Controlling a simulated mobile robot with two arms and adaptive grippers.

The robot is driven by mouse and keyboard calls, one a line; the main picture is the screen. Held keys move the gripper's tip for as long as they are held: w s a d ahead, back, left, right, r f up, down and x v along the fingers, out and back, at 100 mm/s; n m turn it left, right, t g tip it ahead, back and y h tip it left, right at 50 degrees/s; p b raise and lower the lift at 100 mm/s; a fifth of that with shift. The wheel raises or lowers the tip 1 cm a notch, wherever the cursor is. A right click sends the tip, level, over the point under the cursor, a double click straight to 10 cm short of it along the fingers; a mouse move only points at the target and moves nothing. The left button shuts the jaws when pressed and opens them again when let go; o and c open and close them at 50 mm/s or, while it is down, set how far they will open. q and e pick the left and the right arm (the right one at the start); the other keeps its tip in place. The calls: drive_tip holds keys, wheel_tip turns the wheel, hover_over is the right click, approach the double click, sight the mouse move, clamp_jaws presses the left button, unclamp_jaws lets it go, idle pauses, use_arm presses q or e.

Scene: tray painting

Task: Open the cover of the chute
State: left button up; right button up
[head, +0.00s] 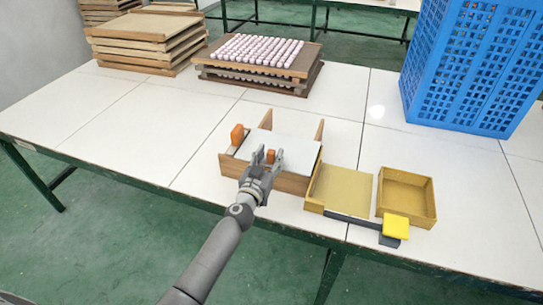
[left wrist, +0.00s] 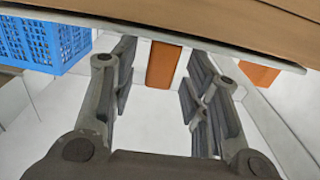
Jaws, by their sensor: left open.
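The chute is a wooden box (head: 293,184) near the table's front edge, with a flat white cover (head: 300,148) lying across its top between wooden side walls. A small orange handle (head: 271,156) stands on the cover. A larger orange block (head: 237,135) is at the box's left side. My left gripper (head: 264,156) is open over the front of the cover, its fingers on either side of the small handle. In the left wrist view, the handle (left wrist: 163,64) shows between the open fingers (left wrist: 158,90); I cannot tell whether they touch it. My right gripper is not in view.
A yellow open tray (head: 340,190) and a wooden box (head: 406,196) stand right of the chute, with a yellow block (head: 396,226) in front. A blue crate (head: 470,70), a tray of pink-white pieces (head: 302,72) and stacked boards (head: 145,42) stand behind. The table's left is clear.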

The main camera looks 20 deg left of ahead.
use_arm(q)
drive_tip(key=shift+w, duration=0.85)
clamp_jaws()
